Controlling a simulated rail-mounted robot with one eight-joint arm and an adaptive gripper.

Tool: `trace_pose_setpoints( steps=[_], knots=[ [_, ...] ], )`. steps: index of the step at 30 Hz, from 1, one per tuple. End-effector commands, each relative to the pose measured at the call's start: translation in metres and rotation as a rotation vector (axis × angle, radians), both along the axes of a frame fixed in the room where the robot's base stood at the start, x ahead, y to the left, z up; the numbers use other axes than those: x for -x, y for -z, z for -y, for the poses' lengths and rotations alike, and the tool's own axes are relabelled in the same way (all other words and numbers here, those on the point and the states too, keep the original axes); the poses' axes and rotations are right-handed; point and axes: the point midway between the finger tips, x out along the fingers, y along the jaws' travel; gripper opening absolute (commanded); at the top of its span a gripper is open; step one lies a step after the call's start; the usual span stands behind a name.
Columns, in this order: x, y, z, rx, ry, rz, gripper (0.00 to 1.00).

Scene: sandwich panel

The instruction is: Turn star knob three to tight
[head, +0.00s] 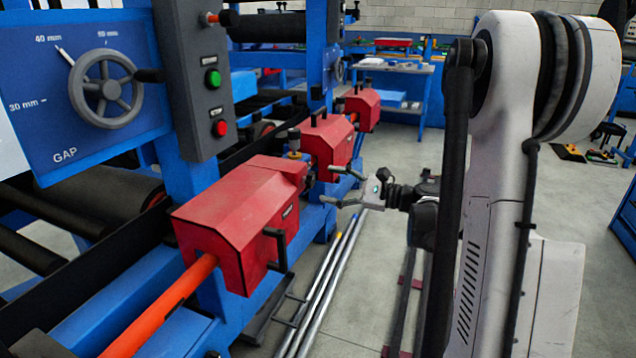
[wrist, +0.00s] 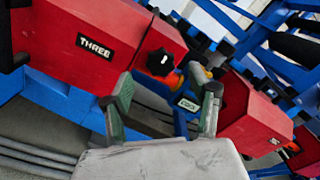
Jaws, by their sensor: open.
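In the wrist view a red box labelled THREE (wrist: 95,47) fills the upper left. A black star knob (wrist: 162,62) with a white mark sits at its right end, above an orange-yellow part. My gripper (wrist: 168,92) is open and empty, with one finger on each side in the picture. The knob shows beyond the fingertips, between them, and looks apart from them. In the head view my gripper (head: 327,184) is open beside the row of red boxes, right of the nearest box (head: 235,215). The knob cannot be made out clearly there.
A small tag (wrist: 187,104) and another red box (wrist: 252,115) lie right of the knob in the wrist view. The blue machine frame (head: 172,170) stands left in the head view. Long pipes (head: 325,285) lie on the floor below. The grey floor to the right has free room.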

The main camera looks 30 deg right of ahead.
Motion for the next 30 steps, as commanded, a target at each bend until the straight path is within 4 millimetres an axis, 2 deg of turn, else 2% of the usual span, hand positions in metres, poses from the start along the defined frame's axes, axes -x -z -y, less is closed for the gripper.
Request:
trace_pose_setpoints(
  steps=[6, 12, 30],
  knots=[
    [0.032, 0.0, 0.026, 0.0, 0.003, 0.0, 0.56],
    [0.049, 0.0, 0.039, 0.0, 0.001, 0.0, 0.56],
    [0.053, 0.0, 0.041, 0.0, 0.0, 0.0, 0.56]
  ],
)
